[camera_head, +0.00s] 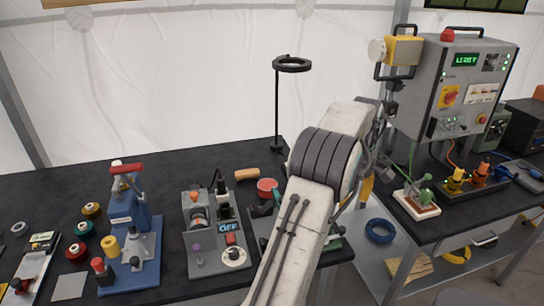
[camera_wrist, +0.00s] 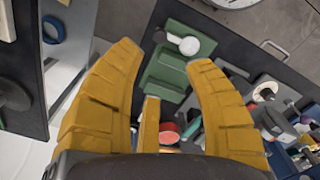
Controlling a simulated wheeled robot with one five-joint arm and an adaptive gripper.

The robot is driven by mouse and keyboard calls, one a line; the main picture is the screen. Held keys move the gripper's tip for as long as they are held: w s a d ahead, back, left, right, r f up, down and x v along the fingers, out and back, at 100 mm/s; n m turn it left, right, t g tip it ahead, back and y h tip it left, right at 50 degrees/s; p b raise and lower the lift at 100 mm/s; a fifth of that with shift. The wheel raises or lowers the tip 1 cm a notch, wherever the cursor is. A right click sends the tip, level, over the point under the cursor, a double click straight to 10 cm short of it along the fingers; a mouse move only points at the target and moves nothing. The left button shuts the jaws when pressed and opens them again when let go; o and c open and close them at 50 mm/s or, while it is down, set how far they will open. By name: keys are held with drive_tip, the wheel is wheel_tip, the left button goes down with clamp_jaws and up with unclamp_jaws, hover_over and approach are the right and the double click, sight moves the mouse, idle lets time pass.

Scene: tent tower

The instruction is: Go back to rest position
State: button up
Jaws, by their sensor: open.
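My gripper (camera_wrist: 163,58) shows in the wrist view with its yellow fingers spread wide. Nothing is held between them. Beyond the fingers, and apart from them, a green device with a white round knob (camera_wrist: 188,45) lies on the dark bench top. In the head view my arm reaches forward over the right end of the bench. A yellow part of my gripper (camera_head: 366,188) shows beside the arm, and most of the gripper is hidden behind it.
The black bench (camera_head: 45,185) carries a blue press (camera_head: 130,245), a grey device reading OFF (camera_head: 215,235), spools, a red cup (camera_head: 267,187) and a ring-topped stand (camera_head: 277,110). A grey control box (camera_head: 455,85) stands right. A blue coil (camera_head: 380,230) lies on a low shelf.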

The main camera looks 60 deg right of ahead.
idle(0.4)
drive_tip(key=a+f+m, duration=0.1)
drive_tip(key=f+m, duration=0.1)
drive_tip(key=m, duration=0.2)
drive_tip(key=f+m, duration=0.2)
drive_tip(key=m, duration=0.2)
drive_tip(key=a+f+m, duration=0.1)
drive_tip(key=f+m, duration=0.1)
drive_tip(key=m, duration=0.1)
drive_tip(key=shift+w+a+f+m, duration=0.1)
drive_tip(key=shift+a+f+m, duration=0.2)
drive_tip(key=shift+a+m, duration=0.1)
drive_tip(key=w+a+r+n, duration=0.1)
drive_tip(key=w+a+r, duration=0.1)
drive_tip(key=w+a, duration=0.75)
drive_tip(key=w+a+r, duration=0.1)
drive_tip(key=w+a, duration=0.4)
drive_tip(key=a, duration=0.9)
drive_tip(key=w+a+r+n+t, duration=0.1)
drive_tip(key=w+a+r+n, duration=0.1)
drive_tip(key=a+n, duration=0.2)
drive_tip(key=w+a+r+n+t, duration=0.1)
drive_tip(key=a+n, duration=0.3)
drive_tip(key=a, duration=0.7)
drive_tip(key=w+a+r+n+t, duration=0.2)
drive_tip(key=w+a+r+n, duration=0.1)
drive_tip(key=a, duration=0.4)
drive_tip(key=shift+w+a+r+n, duration=0.15)
drive_tip(key=shift+w+r+n, duration=0.3)
drive_tip(key=shift+n, duration=0.45)
